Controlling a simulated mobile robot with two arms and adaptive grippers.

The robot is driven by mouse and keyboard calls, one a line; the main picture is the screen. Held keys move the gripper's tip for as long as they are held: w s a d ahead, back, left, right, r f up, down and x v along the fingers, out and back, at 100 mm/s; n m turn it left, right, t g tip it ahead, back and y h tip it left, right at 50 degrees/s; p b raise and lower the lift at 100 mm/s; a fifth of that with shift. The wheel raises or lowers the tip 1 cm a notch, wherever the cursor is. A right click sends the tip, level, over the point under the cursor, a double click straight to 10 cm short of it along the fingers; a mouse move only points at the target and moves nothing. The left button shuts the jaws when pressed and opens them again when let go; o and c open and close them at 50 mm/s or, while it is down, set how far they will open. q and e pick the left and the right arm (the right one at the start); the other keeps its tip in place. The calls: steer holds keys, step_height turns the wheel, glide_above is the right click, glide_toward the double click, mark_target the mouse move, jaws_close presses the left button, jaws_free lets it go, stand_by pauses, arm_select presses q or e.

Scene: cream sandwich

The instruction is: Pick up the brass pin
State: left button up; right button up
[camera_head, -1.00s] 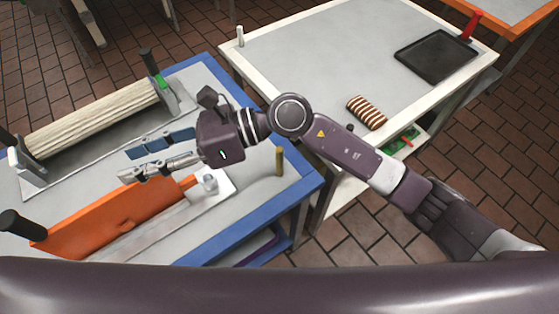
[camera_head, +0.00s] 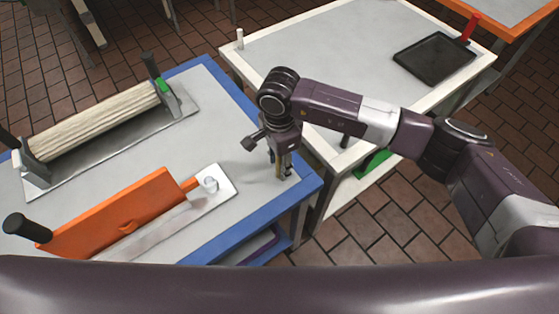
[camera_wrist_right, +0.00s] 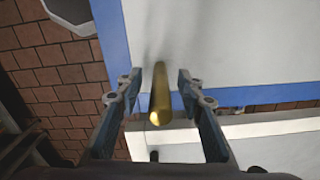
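The brass pin (camera_wrist_right: 160,96) stands upright near the right corner of the blue-edged table (camera_head: 247,238). In the right wrist view it lies between the two fingers of my right gripper, with a visible gap on each side. In the head view my right gripper (camera_head: 280,166) points down over the pin and hides much of it. The gripper is open around the pin and does not grip it. My left gripper is not in view.
A pale ribbed roller (camera_head: 95,120) is farther back. A white-edged table (camera_head: 330,155) with a black tray (camera_head: 433,55) stands to the right.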

mark_target(279, 170)
steer(key=shift+f+p, duration=0.3)
steer(key=shift+f, duration=1.35)
steer(key=shift+c, duration=0.2)
jaws_close()
